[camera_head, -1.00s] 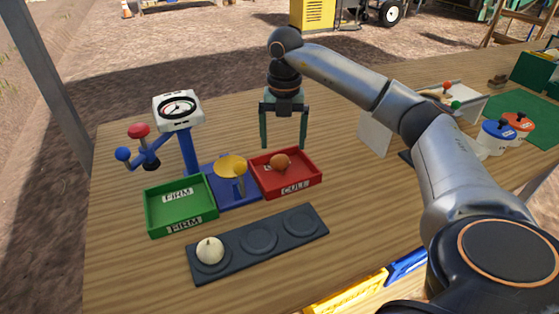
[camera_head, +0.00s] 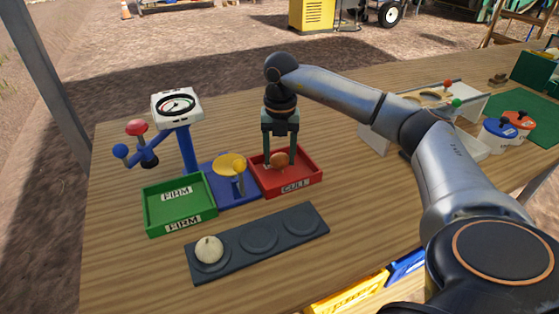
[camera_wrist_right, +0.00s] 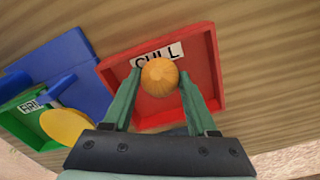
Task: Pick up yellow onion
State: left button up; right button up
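The yellow onion (camera_head: 280,160), round and orange-brown, is at the red CULL tray (camera_head: 308,178). In the right wrist view the onion (camera_wrist_right: 160,77) sits between the fingertips of my right gripper (camera_wrist_right: 160,82), with a finger against each side. My right gripper (camera_head: 280,158) points down into the tray and is shut on the onion. I cannot tell whether the onion still touches the tray floor. My left gripper is in neither view.
A white onion (camera_head: 209,249) sits in the left hollow of a dark tray (camera_head: 283,249). A green FIRM tray (camera_head: 180,204), a yellow dish (camera_head: 228,164) and a dial gauge (camera_head: 177,105) stand left of the red tray. Lidded pots (camera_head: 500,130) stand at right.

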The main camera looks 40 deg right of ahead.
aim_at(279, 154)
jog(key=c, duration=0.8)
notch_tip(279, 154, up, 10)
jog(key=shift+r+p, duration=0.1)
jog(key=shift+p, duration=0.85)
